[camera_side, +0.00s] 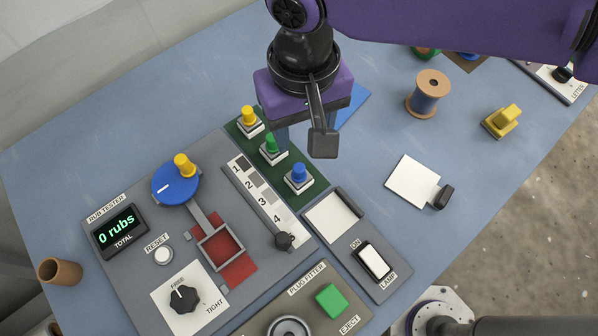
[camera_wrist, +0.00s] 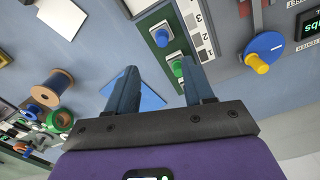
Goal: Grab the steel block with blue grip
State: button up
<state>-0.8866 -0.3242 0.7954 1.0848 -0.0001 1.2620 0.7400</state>
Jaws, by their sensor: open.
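The steel block with blue grip (camera_side: 299,177) stands upright at the near end of a green strip (camera_side: 313,196). Its blue knob sits on a pale square base. It also shows in the wrist view (camera_wrist: 161,37), beyond the fingertips and near the gap between them. The block with green grip (camera_side: 271,146) and the one with yellow grip (camera_side: 249,119) stand farther along the strip. My gripper (camera_wrist: 159,64) is open and empty, above and behind the strip in the side view, apart from the blue block. One finger is partly hidden in the side view.
A grey panel with a blue crank disc (camera_side: 175,186) and a numbered white scale (camera_side: 262,200) adjoins the strip. A lamp switch panel (camera_side: 391,283) lies in front. A wooden spool (camera_side: 428,93) and a yellow block (camera_side: 501,122) stand right.

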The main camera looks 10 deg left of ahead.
aim_at(299, 168)
notch_tip(299, 168, down, 8)
jog(key=shift+f, duration=0.1)
jog(key=shift+a+f, duration=0.2)
jog(key=shift+f, duration=2.3)
grip_shut()
